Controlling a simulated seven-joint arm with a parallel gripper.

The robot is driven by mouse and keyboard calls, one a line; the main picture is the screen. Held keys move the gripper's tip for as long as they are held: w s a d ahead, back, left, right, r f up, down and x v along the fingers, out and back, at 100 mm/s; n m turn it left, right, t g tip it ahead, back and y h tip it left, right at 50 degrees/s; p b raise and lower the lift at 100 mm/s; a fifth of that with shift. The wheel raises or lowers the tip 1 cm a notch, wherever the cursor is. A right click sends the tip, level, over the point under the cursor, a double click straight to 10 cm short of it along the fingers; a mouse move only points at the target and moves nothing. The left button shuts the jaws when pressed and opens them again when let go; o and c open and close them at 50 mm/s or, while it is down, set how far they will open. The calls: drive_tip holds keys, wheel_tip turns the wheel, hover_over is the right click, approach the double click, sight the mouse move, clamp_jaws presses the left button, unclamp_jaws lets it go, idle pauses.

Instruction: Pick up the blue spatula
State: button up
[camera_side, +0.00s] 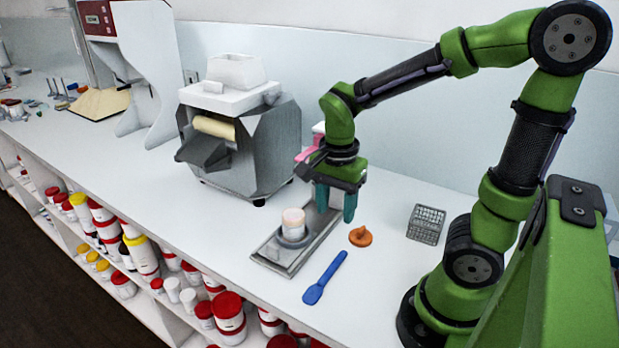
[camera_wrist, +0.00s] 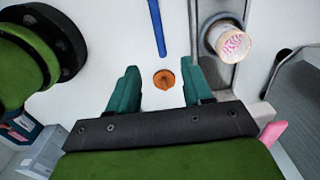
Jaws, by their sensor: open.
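The blue spatula (camera_side: 325,278) lies flat on the white counter near its front edge, in front of the scale in the side view. In the wrist view only part of its blue handle (camera_wrist: 157,27) shows at the top; the rest is cut off. My gripper (camera_side: 335,205) is above the counter, behind the spatula and apart from it. Its two teal fingers (camera_wrist: 155,90) are spread, with nothing held between them.
An orange-brown stopper-like object (camera_side: 360,236) lies on the counter near my fingers. A jar (camera_side: 293,222) stands on a grey scale (camera_side: 283,262). A wire basket (camera_side: 426,224) is to the right, and a grey roller mill (camera_side: 240,140) stands behind. The counter around the spatula is clear.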

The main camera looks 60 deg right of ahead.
hover_over(335, 264)
drive_tip(key=f, duration=1)
drive_tip(key=shift+w+a, duration=0.15)
drive_tip(key=shift+a, duration=0.05)
drive_tip(key=shift+d+f, duration=0.2)
drive_tip(key=shift+f, duration=2.35)
clamp_jaws()
